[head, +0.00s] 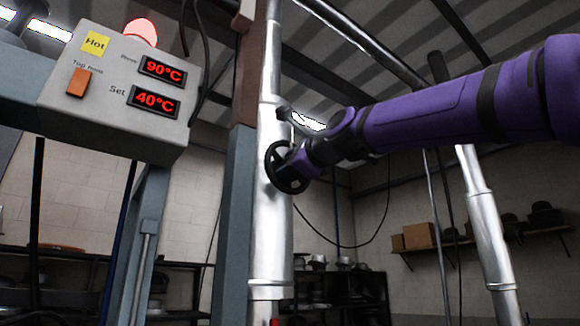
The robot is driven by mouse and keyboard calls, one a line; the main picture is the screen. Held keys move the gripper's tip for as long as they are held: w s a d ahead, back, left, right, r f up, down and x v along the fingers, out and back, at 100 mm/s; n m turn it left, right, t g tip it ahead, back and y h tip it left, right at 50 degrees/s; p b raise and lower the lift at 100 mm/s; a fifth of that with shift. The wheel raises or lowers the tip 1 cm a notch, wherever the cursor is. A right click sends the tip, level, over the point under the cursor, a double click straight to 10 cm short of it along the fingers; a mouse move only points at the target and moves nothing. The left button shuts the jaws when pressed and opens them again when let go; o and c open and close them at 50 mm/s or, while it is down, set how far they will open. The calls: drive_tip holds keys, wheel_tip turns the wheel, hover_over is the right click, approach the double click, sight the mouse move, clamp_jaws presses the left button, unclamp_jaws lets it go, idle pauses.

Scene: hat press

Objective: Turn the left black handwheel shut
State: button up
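The black handwheel (272,161) is mounted on the silver vertical pipe (268,225) left of the picture's middle. It is a dark round rim seen at an angle. My purple arm reaches in from the right. My gripper (297,167) is at the right side of the wheel and overlaps its rim in the picture. It looks to be touching the wheel or very close to it. The fingertips are partly hidden, and I cannot tell whether they are closed on the rim.
A control box (120,85) with red readouts of 90°C and 40°C and a lit red lamp (141,31) is at the upper left. A blue-grey column (234,220) stands just left of the pipe. A second silver pipe (488,225) stands at the right. Shelves are behind.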

drive_tip(key=shift+f, duration=0.15)
drive_tip(key=o, duration=0.6)
drive_tip(key=shift+o, duration=0.2)
drive_tip(key=v, duration=1)
drive_tip(key=shift+s+d, duration=0.25)
drive_tip(key=shift+s, duration=0.05)
drive_tip(key=s+d+f+n+g+h, duration=0.25)
drive_tip(key=d+f+n, duration=0.2)
drive_tip(key=f, duration=0.75)
drive_tip(key=s+d+f+n+g+h, duration=0.2)
drive_tip(key=s+d+f+n+h, duration=0.3)
drive_tip(key=f, duration=0.7)
drive_tip(key=s+d+f+n+g+h, duration=0.1)
drive_tip(key=s+d+f, duration=0.4)
drive_tip(key=f, duration=0.7)
drive_tip(key=s+d+f+n+g+h, duration=0.1)
drive_tip(key=s+d+f+n+g, duration=0.3)
drive_tip(key=f, duration=0.8)
drive_tip(key=s+d+n, duration=0.2)
drive_tip(key=d, duration=0.1)
drive_tip(key=shift+h, duration=0.35)
